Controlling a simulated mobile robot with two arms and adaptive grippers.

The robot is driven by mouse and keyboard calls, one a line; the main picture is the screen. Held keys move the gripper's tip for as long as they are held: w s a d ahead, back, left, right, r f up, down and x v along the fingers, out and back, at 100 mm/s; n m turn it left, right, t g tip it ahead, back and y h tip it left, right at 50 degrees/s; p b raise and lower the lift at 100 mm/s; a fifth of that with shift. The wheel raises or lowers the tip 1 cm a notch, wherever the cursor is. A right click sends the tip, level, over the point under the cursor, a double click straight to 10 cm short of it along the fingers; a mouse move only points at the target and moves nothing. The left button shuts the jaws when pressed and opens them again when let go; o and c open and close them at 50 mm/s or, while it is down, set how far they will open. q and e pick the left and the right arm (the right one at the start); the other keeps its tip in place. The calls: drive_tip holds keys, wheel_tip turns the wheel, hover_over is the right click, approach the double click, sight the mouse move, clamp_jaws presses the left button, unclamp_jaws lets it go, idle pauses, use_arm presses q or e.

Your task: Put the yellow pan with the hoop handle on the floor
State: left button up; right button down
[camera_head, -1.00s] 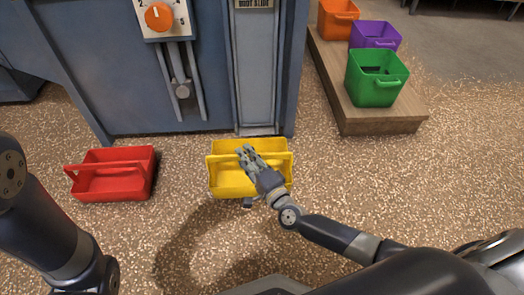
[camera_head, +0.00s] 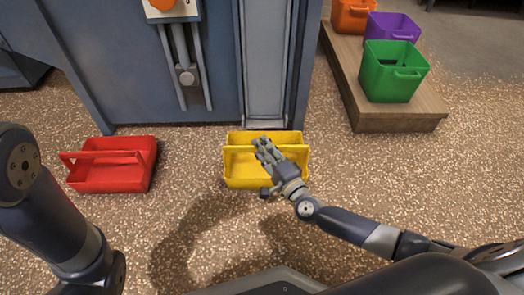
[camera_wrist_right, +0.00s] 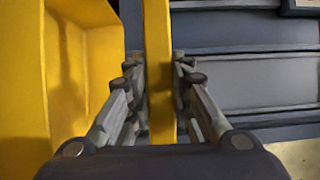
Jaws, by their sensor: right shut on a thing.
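The yellow pan (camera_head: 240,172) with the hoop handle is in front of the blue machine in the head view. My right gripper (camera_head: 265,150) is over it, with its fingers at the handle. In the right wrist view the yellow handle bar (camera_wrist_right: 158,70) runs between the two fingers of my right gripper (camera_wrist_right: 158,100), which is shut on it. The pan's wall (camera_wrist_right: 25,90) shows to the left there. Whether the pan's underside touches the floor (camera_head: 200,215) is hard to tell. My left arm shows at the left edge, but its gripper is out of view.
A red pan (camera_head: 112,182) with a hoop handle is on the floor at the left. The blue machine (camera_head: 140,90) stands behind. Orange (camera_head: 354,14), purple (camera_head: 392,27) and green (camera_head: 392,75) buckets stand on a wooden platform (camera_head: 400,121) at the right.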

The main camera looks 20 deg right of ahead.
drive_tip(key=c, duration=1.4)
unclamp_jaws()
drive_tip(key=shift+f, duration=0.1)
drive_tip(key=shift+c, duration=0.2)
